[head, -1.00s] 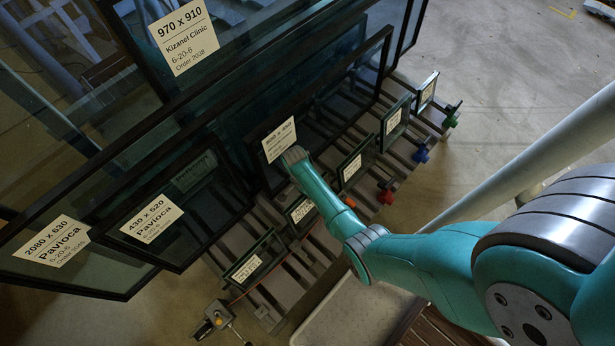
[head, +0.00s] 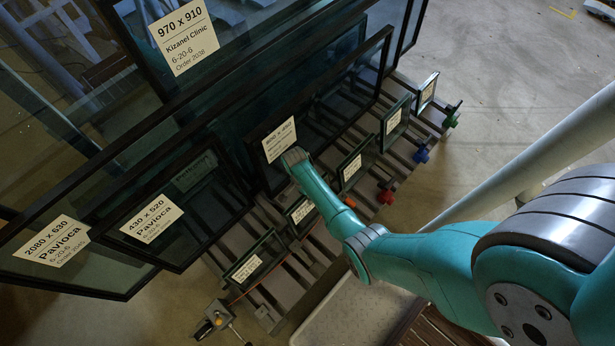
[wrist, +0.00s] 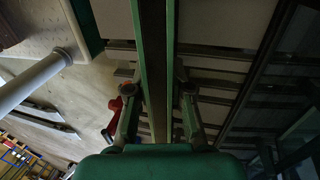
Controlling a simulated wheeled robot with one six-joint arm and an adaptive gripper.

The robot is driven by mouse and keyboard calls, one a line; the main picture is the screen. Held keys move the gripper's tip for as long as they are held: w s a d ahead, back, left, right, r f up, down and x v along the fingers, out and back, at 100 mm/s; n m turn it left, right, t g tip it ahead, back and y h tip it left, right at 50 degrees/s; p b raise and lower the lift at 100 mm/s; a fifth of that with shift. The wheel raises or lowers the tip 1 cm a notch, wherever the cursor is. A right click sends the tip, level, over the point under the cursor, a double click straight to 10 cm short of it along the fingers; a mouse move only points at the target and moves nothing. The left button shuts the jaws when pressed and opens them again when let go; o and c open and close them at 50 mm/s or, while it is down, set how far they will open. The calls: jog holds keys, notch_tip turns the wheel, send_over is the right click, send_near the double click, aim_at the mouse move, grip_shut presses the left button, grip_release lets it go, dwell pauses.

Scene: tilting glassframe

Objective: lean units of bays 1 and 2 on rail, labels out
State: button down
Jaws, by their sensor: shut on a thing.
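Several small dark-framed glass units with white labels stand in a row on a slatted rack (head: 275,215): far ones (head: 428,92) and (head: 394,121), a middle one (head: 351,168), one (head: 302,212) beside my arm, and a near one (head: 247,267). Their labels face the camera. In the wrist view my gripper (wrist: 157,92) is shut on a glass unit (wrist: 155,45), seen edge-on as a dark strip between green edges. My gripper itself is hidden in the head view behind my teal arm, so I cannot tell which unit it holds. Bay numbers and the rail cannot be made out.
Green (head: 452,117), blue (head: 421,153) and red (head: 386,196) knobs line the rack's front. Open floor (head: 500,110) lies right.

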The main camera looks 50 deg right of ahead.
dwell(0.4)
jog(key=c, duration=1)
grip_release()
jog(key=shift+f, duration=0.1)
jog(key=shift+o, duration=0.2)
jog(key=shift+s, duration=0.1)
jog(key=v, duration=1.2)
